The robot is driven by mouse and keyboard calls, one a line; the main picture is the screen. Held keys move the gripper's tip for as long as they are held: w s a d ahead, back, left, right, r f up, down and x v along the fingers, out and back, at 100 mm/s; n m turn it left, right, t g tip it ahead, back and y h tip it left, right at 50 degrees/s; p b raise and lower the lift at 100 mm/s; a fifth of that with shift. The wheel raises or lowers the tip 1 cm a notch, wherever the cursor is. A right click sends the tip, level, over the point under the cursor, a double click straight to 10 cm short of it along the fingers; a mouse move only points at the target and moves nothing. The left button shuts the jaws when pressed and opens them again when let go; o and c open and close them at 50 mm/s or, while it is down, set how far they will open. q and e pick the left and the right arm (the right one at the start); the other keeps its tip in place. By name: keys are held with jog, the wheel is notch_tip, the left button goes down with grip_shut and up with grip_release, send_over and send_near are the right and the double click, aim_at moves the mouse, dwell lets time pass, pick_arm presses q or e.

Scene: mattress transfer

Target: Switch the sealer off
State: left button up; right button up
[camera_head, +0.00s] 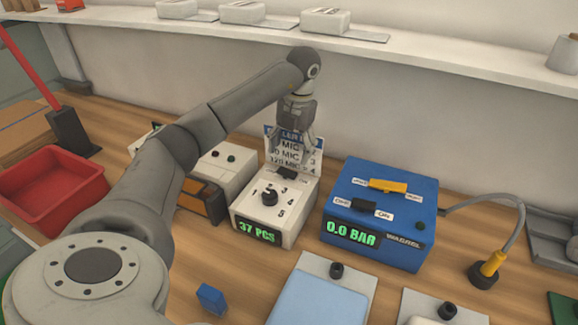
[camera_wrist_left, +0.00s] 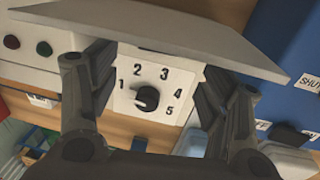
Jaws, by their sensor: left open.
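A white box (camera_head: 247,213) that appears to be the sealer stands on the bench, with a green "37 PCS" display (camera_head: 259,231). Its top has a black dial (camera_head: 270,197) numbered 1 to 5 and a small black switch (camera_head: 287,176) farther back; I cannot tell the switch's position. The dial also shows in the left wrist view (camera_wrist_left: 147,98), its mark near 1. My left gripper (camera_head: 293,143) is open and empty above the back of the box, pointing down near the lettered sign (camera_head: 312,158). Its spread fingers (camera_wrist_left: 155,80) frame the dial. My right gripper is not in view.
A blue box (camera_head: 387,197) with a yellow lever (camera_head: 388,185) and a "0.0 BAR" display stands close on the right. A white box with two buttons (camera_head: 231,158) stands left. A red bin (camera_head: 58,186) is far left. A small blue block (camera_head: 211,298) lies in front.

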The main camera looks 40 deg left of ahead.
aim_at(287, 171)
pick_arm(q)
jog(key=f, duration=0.4)
jog(key=a+f, duration=0.1)
jog(key=f, duration=0.2)
jog(key=shift+s+p, duration=0.1)
jog(key=shift+p, duration=0.3)
jog(key=shift+r, duration=0.1)
jog(key=c, duration=1)
jog(key=shift+s+a+h+b, duration=0.1)
jog(key=shift+a+h+b, duration=0.15)
jog(key=shift+h, duration=0.35)
jog(key=shift+c, duration=0.2)
jog(key=shift+t+h+b, duration=0.3)
jog(key=shift+t+h, duration=0.1)
jog(key=shift+h, duration=0.4)
jog(key=shift+a, duration=0.1)
jog(key=o, duration=1)
jog(key=shift+o, duration=0.2)
